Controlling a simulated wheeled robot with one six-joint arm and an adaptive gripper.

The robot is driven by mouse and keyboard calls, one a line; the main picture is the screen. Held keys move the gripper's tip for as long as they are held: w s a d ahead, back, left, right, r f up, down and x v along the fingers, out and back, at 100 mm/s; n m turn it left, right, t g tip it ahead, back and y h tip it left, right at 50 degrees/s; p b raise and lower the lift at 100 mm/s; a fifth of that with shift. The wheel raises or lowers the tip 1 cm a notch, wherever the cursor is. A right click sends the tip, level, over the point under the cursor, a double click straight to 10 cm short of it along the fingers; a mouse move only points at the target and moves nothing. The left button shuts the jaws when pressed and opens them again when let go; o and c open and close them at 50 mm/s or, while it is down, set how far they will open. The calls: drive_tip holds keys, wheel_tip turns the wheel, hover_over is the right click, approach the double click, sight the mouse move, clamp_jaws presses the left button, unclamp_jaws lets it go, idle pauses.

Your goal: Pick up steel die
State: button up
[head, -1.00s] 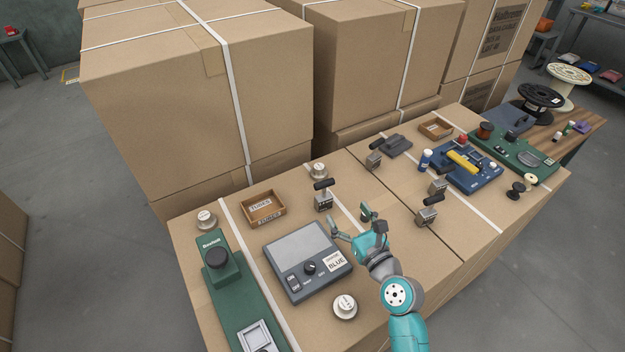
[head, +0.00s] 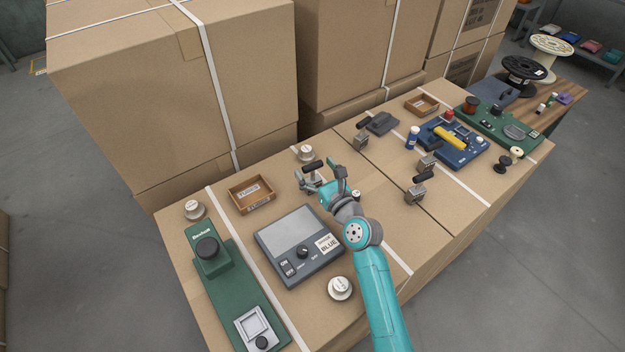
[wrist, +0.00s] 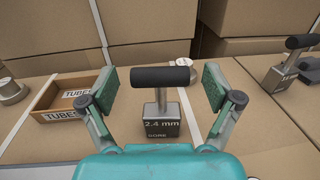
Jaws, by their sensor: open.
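A steel die with a black bar handle (wrist: 161,76) stands upright on the cardboard top, its front marked "2.4 mm BORE". In the wrist view it stands centred between the two fingers of my gripper (wrist: 161,88). My gripper is open, with a gap on each side of the handle. In the head view my gripper (head: 320,175) is at this die and partly covers it, with the black handle (head: 312,166) showing. A similar die (wrist: 291,66) stands to the right in the wrist view. More such dies (head: 415,191) stand further right in the head view.
A "TUBES" box (head: 251,195) is left of my gripper. A grey "BLUE" panel (head: 299,246) lies in front, beside a green Rockwell device (head: 226,275). Round metal weights (head: 340,288) stand nearby. Tall cartons (head: 180,90) rise behind. A blue device (head: 450,143) is at right.

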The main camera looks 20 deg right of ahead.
drive_tip(key=shift+w+a, duration=0.15)
drive_tip(key=shift+w, duration=0.55)
clamp_jaws()
drive_tip(key=shift+r, duration=0.1)
